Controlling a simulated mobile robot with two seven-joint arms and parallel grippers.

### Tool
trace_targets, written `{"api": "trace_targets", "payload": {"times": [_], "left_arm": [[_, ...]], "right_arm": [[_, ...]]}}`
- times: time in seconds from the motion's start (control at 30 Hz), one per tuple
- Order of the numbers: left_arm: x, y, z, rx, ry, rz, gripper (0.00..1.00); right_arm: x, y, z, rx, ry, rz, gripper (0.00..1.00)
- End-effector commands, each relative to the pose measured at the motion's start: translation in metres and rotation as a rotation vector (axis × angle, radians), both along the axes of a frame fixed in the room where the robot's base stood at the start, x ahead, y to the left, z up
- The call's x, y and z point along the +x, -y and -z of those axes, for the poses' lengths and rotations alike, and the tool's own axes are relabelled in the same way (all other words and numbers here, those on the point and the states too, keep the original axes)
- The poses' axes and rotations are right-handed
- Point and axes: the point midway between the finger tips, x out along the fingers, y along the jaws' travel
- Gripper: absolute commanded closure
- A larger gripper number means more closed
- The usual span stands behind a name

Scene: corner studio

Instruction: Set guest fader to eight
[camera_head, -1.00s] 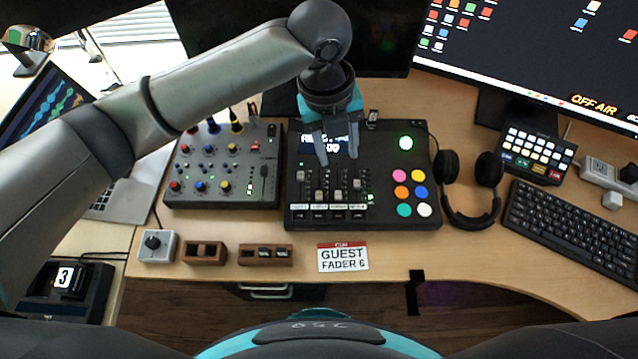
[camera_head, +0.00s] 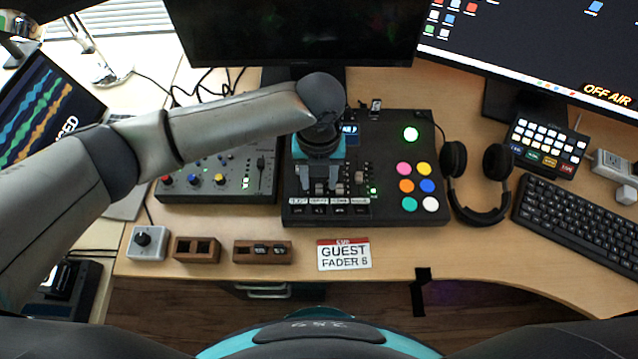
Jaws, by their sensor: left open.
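The black fader console (camera_head: 388,212) stands on the desk at centre, with a row of faders at its lower left and white labels under them, too small to read. My left gripper (camera_head: 319,188) is over the fader row, pointing down, its two fingers apart. Its fingers and wrist hide most of the left faders; I cannot tell whether either finger touches a cap. One fader cap (camera_head: 359,177) shows clear to the right of the fingers. A red and white card (camera_head: 343,256) in front reads "GUEST FADER" and a digit that looks like 6 or 8. My right gripper is not in view.
A grey mixer (camera_head: 230,190) with knobs sits left of the console, partly under my arm. Coloured pads fill the console's right side. Headphones (camera_head: 480,215) and a keyboard (camera_head: 575,225) lie to the right. A knob box (camera_head: 148,243) and wooden blocks (camera_head: 197,250) line the front edge.

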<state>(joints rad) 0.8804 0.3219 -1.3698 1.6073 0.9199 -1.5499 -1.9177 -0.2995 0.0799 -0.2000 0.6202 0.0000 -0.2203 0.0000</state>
Motion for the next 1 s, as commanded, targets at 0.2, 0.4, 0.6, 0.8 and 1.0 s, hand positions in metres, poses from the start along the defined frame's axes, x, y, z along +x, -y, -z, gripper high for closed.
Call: {"api": "trace_targets", "payload": {"times": [0.2, 0.4, 0.6, 0.8, 1.0], "left_arm": [[0.0, 0.0, 0.017, -0.001, 0.0, 0.0, 0.51], [0.0, 0.0, 0.018, -0.001, 0.0, 0.0, 0.51], [0.0, 0.0, 0.018, -0.001, 0.0, 0.0, 0.65], [0.0, 0.0, 0.018, -0.001, 0.0, 0.0, 0.87], [0.0, 0.0, 0.017, 0.0, 0.0, 0.0, 1.0]], "right_arm": [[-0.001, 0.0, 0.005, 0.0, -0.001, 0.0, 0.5], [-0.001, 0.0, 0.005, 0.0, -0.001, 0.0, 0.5], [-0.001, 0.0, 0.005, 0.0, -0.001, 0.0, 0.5], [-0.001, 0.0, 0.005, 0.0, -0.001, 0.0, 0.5], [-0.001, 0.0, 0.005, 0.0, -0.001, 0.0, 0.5]]}}
